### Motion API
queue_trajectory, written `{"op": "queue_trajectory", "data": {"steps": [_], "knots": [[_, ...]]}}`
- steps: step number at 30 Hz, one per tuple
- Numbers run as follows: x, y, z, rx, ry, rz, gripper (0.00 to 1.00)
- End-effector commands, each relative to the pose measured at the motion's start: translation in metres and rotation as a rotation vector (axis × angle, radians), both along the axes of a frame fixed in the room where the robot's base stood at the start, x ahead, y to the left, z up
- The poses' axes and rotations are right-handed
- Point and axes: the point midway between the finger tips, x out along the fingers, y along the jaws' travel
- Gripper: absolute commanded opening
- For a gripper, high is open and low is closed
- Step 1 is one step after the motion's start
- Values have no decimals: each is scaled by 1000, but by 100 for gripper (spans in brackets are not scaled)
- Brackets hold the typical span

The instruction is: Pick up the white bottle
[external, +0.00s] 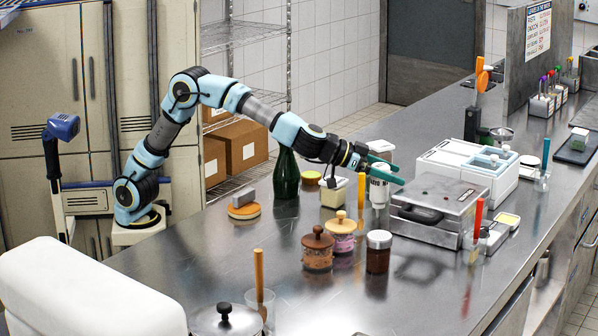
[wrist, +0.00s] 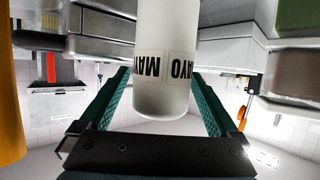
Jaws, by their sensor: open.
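The white bottle (external: 379,190) stands upright on the steel counter, left of a grey metal appliance. It also shows upside down in the wrist view (wrist: 165,92), with a "MAYO" label. My gripper (external: 386,171) is at the bottle's upper part in the external view. In the wrist view its two green fingers (wrist: 161,78) lie on either side of the bottle, with visible gaps. The gripper is open and holds nothing. The bottle's upper part is partly hidden by the fingers in the external view.
The grey appliance (external: 438,212) is close on the right. A small square container (external: 334,193) stands to the left, with a dark green bottle (external: 286,175) beyond it. Jars with lids (external: 378,255) stand in front. The counter's front centre (external: 420,300) is mostly clear.

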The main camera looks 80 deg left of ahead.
Motion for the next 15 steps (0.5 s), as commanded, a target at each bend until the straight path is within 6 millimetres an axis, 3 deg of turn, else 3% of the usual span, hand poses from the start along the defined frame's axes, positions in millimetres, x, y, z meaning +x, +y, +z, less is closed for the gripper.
{"op": "queue_trajectory", "data": {"steps": [3, 15], "knots": [[0, 0, 0, 0, 0, 0, 96], [-1, 0, 0, 0, 1, 0, 51]]}}
